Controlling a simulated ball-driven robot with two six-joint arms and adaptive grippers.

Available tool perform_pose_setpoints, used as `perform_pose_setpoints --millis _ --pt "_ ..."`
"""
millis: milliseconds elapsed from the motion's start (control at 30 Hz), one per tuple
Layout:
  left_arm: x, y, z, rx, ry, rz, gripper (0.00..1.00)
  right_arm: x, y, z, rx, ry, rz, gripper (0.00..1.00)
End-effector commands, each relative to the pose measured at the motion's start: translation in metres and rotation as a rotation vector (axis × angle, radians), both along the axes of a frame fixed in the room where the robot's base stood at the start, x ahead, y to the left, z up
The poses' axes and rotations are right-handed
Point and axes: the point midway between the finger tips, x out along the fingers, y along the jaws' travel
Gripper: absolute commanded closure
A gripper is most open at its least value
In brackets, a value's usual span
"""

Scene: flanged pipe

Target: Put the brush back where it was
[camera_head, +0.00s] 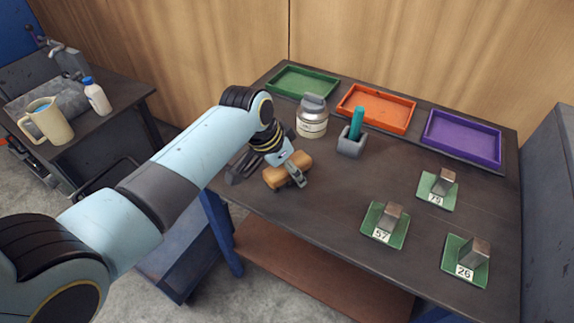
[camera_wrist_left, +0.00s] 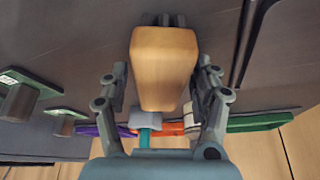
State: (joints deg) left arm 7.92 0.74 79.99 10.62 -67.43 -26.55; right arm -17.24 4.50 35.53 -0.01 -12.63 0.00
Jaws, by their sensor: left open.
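The brush (camera_head: 287,170), a tan wooden block, is at the left part of the dark workbench. In the left wrist view the brush (camera_wrist_left: 165,60) fills the middle, between the two fingers of my left gripper (camera_wrist_left: 160,85). The fingers are spread, with gaps on both sides of the wood. In the head view my left gripper (camera_head: 291,168) is over the brush, with one grey finger in front of it. The brush's underside is hidden, and I cannot tell whether it touches the bench. My right gripper is not in view.
A jar (camera_head: 312,117) and a grey holder (camera_head: 351,141) with a teal stick stand behind the brush. Green (camera_head: 303,70), orange (camera_head: 401,122) and purple (camera_head: 427,142) trays line the back. Metal blocks on numbered green plates (camera_head: 372,227) stand right. The bench's front middle is clear.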

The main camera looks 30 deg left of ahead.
Motion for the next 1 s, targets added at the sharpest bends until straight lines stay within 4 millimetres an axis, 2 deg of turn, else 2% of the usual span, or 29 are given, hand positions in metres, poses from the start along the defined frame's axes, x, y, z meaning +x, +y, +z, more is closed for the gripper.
perform_pose_setpoints --millis 167,600,800,1000 --pt "-0.003 0.002 0.014 0.001 -0.003 0.0 0.36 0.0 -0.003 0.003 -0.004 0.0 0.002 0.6" --pt "-0.035 0.017 0.098 0.002 -0.003 0.0 0.36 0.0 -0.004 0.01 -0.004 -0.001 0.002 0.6" --pt "-0.041 0.019 0.113 0.0 0.0 -0.001 0.36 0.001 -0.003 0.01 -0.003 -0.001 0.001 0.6" --pt "-0.042 0.019 0.114 -0.001 0.0 0.0 0.36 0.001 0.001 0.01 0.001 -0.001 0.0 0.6"
